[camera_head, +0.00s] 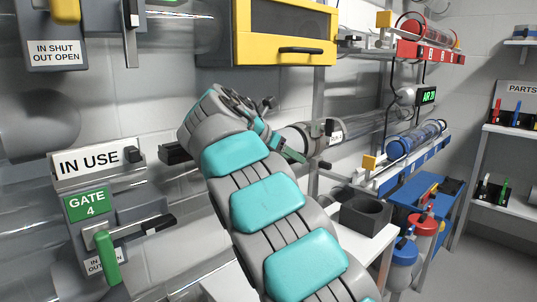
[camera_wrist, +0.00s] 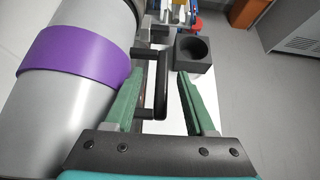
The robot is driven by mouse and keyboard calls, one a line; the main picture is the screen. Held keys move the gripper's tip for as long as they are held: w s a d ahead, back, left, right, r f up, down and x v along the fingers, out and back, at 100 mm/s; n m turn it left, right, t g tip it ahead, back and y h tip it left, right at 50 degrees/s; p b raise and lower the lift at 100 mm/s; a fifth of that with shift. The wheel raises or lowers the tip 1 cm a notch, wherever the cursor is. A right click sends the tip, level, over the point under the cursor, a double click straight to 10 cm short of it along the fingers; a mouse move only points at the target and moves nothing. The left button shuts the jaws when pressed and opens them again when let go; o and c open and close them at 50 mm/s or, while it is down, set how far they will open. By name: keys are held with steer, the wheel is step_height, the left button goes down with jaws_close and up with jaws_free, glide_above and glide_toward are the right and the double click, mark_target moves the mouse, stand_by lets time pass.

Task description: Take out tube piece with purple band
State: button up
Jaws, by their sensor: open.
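The purple band (camera_wrist: 72,58) wraps a thick grey tube piece (camera_wrist: 52,112), which fills the left of the wrist view. In the head view my arm hides the band. My gripper (camera_wrist: 164,76) is open beside the tube, its two green fingers pointing forward. A black bar handle (camera_wrist: 161,84) shows between the fingers, right of the tube, joined to a dark frame. In the head view my gripper (camera_head: 285,150) is partly hidden by my wrist, near the clear pipe line (camera_head: 365,125).
A dark block with a round hole (camera_head: 365,213) stands on a white table (camera_head: 335,245) below; the block also shows in the wrist view (camera_wrist: 193,53). A yellow-framed cabinet (camera_head: 283,50) hangs above. Gate 4 lever (camera_head: 107,257) is at left. Racks with red and blue tubes are at right.

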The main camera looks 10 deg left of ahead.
steer(key=x, duration=0.4)
steer(key=shift+w+d+f, duration=0.1)
steer(key=shift+d+f, duration=0.2)
steer(key=shift+f, duration=0.05)
jaws_close()
stand_by(1.1)
